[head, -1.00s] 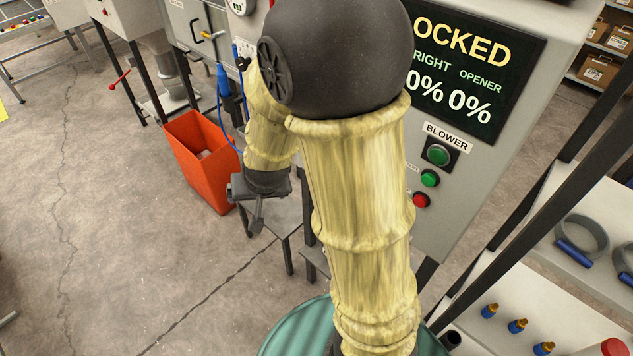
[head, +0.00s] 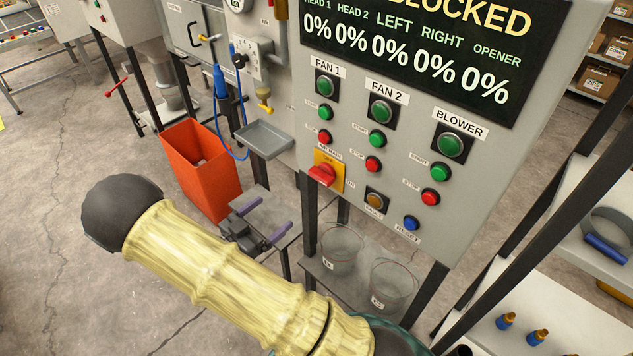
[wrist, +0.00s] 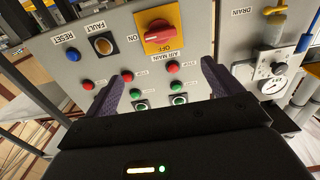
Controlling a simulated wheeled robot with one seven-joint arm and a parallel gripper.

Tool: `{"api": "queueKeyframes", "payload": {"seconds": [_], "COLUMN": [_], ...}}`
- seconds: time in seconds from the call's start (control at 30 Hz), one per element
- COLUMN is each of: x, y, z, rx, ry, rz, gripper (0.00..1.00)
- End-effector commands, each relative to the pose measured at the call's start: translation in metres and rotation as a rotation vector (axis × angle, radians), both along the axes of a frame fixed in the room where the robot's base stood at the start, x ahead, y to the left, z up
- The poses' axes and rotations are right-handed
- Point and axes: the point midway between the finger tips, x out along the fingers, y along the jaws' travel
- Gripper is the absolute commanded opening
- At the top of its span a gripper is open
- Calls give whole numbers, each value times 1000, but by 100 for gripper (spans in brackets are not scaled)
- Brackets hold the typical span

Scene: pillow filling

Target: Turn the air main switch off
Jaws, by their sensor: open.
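The air main switch is a red rotary handle on a yellow plate (head: 322,173), low on the left of the grey control panel's front. In the wrist view the switch (wrist: 158,36) is at top centre, upside down. Its handle lies roughly level there, along the side of the ON mark, and OFF is printed below it on the plate. My gripper (head: 285,217) is open and empty, below and left of the switch in the head view. Its two purple fingers (wrist: 166,68) point towards the panel in the wrist view, apart from the switch.
An amber fault button (head: 376,200) and blue reset button (head: 411,222) sit below right. Clear buckets (head: 342,250) stand under the panel. A grey tray (head: 264,139) and orange bin (head: 201,170) are left.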

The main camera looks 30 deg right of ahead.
Motion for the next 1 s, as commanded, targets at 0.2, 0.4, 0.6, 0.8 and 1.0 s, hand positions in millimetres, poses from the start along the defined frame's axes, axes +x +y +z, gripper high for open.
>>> {"api": "queueKeyframes", "payload": {"seconds": [0.2,0.4,0.6,0.8,1.0], "x": [0,4,13,25,37], "y": [0,-9,-36,-70,-103], "z": [1,2,3,3,3], "rx": [3,3,2,3,3], "ry": [0,-1,1,1,0], "rz": [2,1,-2,-2,-2], "gripper": [91,91,91,91,91]}}
